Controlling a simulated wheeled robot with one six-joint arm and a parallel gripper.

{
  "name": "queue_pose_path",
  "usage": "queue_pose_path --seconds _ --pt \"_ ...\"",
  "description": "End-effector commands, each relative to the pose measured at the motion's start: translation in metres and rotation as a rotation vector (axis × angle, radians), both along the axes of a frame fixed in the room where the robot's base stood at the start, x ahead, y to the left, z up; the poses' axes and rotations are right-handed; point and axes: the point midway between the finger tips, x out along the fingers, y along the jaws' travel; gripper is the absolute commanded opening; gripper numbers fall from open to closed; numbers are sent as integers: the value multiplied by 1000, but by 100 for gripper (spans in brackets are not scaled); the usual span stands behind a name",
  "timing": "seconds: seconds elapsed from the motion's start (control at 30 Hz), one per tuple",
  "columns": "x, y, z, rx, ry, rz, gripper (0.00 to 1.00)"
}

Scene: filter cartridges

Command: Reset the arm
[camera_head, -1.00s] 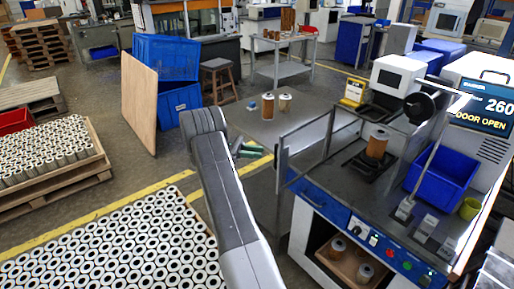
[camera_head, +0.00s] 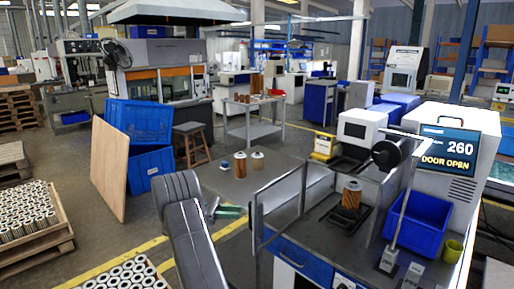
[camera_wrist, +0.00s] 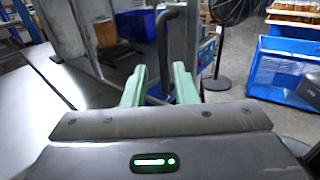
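My arm (camera_head: 190,235) reaches out from the bottom of the head view. My gripper (camera_head: 228,210) shows as green fingers beside its far end, partly hidden by the arm. In the wrist view my gripper (camera_wrist: 158,78) has its two pale green fingers apart, with no object held between them. A dark curved bar (camera_wrist: 164,45) shows beyond the fingers; I cannot tell whether it touches them.
The machine on the right reads "DOOR OPEN" on its screen (camera_head: 449,148). An orange cartridge (camera_head: 351,196) stands upright on it, near a blue bin (camera_head: 417,222). Two cartridges stand on a grey surface (camera_head: 222,181). Blue crates (camera_head: 140,122) and a leaning board (camera_head: 108,168) are at left.

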Motion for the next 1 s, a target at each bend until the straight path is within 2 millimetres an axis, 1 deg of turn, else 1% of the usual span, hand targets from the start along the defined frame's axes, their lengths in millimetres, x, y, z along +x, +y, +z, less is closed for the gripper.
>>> queue_pose_path --seconds 0.03,0.17,0.27,0.33,0.43,0.6,0.73,1.0 --pt "0 -2 -5 0 -1 0 25" --pt "-1 -7 -5 0 -2 0 25" --pt "-2 -14 -5 0 -1 -1 25" --pt "-3 -25 1 -2 1 -4 25" --pt "-5 -40 1 -1 1 -2 25" --pt "-6 -55 1 -1 0 1 25" --pt "-7 -60 0 -1 -1 1 25" --pt "-7 -60 0 -1 0 1 25"
